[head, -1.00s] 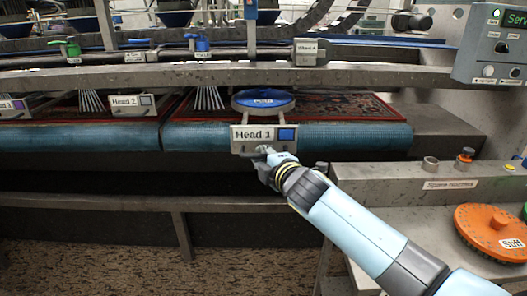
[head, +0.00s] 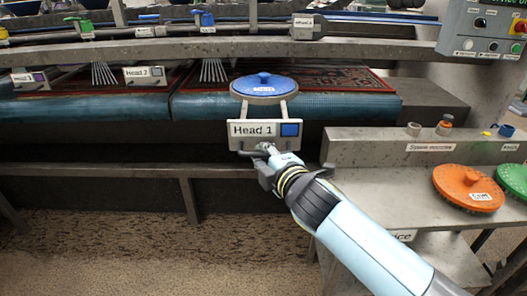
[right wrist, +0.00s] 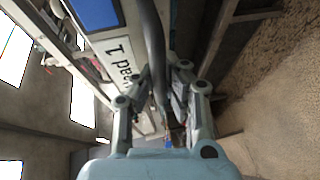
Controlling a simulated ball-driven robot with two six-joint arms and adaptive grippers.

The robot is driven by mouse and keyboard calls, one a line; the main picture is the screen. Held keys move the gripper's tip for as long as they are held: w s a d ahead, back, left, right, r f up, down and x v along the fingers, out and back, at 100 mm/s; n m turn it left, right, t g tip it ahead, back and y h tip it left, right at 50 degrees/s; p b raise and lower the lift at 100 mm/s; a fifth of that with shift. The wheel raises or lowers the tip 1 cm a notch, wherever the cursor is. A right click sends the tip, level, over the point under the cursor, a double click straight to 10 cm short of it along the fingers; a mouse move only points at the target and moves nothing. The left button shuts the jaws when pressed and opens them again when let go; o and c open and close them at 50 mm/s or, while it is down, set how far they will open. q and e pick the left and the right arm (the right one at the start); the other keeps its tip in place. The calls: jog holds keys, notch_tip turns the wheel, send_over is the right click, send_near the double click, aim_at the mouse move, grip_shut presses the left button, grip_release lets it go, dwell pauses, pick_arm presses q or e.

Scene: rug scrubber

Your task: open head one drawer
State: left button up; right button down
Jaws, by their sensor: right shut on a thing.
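The head one drawer has a pale front plate (head: 250,141) lettered "Head 1" with a blue square. It stands out in front of the blue roller, joined to it by two rails. A round blue pad (head: 264,84) sits on the drawer's ring behind the plate. My right gripper (head: 264,154) is shut on the grey bar handle (right wrist: 150,40) under the plate. In the right wrist view my right gripper's fingers (right wrist: 158,88) close around that bar, beside the "Head 1" lettering. My left gripper is not in view.
A bench with a "Spare nozzles" label (head: 431,147) stands close on the right, holding an orange disc (head: 468,187) and a green disc (head: 517,180). The Head 2 plate (head: 144,76) is at left. Floor space in front of the drawer is clear.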

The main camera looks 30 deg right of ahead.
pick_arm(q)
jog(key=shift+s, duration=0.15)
pick_arm(e)
jog(key=shift+r, duration=0.1)
jog(key=c, duration=1.4)
grip_release()
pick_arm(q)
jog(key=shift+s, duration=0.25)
pick_arm(e)
jog(key=shift+o, duration=0.2)
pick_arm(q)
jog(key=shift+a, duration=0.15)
pick_arm(e)
jog(key=shift+s, duration=0.1)
jog(key=v, duration=1.1)
jog(key=shift+s, duration=0.4)
